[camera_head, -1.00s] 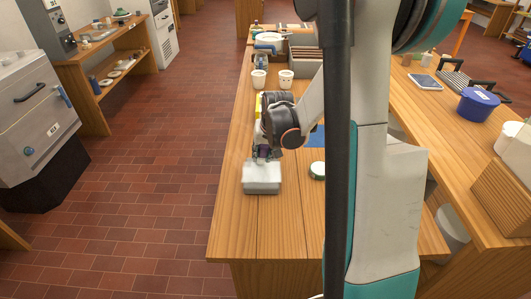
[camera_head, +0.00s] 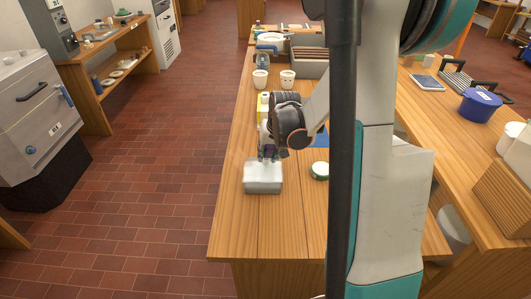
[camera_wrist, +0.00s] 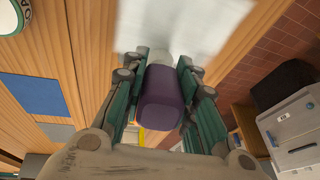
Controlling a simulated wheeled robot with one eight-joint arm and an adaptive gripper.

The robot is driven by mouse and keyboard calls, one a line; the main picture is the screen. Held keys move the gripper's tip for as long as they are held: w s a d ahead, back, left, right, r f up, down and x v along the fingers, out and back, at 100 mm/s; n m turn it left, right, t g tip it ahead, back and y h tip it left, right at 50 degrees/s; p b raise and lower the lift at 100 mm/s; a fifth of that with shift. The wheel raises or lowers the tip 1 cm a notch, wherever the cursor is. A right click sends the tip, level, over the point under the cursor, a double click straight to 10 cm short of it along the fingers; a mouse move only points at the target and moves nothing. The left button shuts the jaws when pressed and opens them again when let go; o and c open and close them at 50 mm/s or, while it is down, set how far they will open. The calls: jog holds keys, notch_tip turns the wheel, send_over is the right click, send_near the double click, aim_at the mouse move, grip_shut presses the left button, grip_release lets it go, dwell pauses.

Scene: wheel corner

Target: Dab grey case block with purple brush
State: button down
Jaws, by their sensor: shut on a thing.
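The grey case block (camera_head: 263,178) sits on the wooden bench near its left edge. In the wrist view it shows as a blurred pale shape (camera_wrist: 170,28) at the top. My gripper (camera_head: 268,153) is just above the block's far side. In the wrist view my gripper (camera_wrist: 163,85) is shut on the purple brush (camera_wrist: 162,98), whose thick purple body lies between the fingers. The brush's pale tip end points toward the block. Whether the tip touches the block cannot be told.
A green-rimmed round tin (camera_head: 319,170) stands right of the block. Two white cups (camera_head: 274,79) and a yellow item (camera_head: 262,106) stand farther back. A blue flat sheet (camera_wrist: 32,92) lies on the bench (camera_head: 236,232). The bench's front is clear.

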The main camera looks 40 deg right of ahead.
jog(key=shift+w+a, duration=0.1)
jog(key=shift+a, duration=0.05)
jog(key=shift+w+a, duration=0.45)
jog(key=shift+a, duration=0.05)
jog(key=shift+d, duration=0.1)
dwell(0.4)
jog(key=shift+s+d, duration=0.55)
jog(key=shift+d, duration=0.05)
jog(key=shift+r+p, duration=0.45)
jog(key=shift+r, duration=0.25)
jog(key=shift+w+a, duration=0.1)
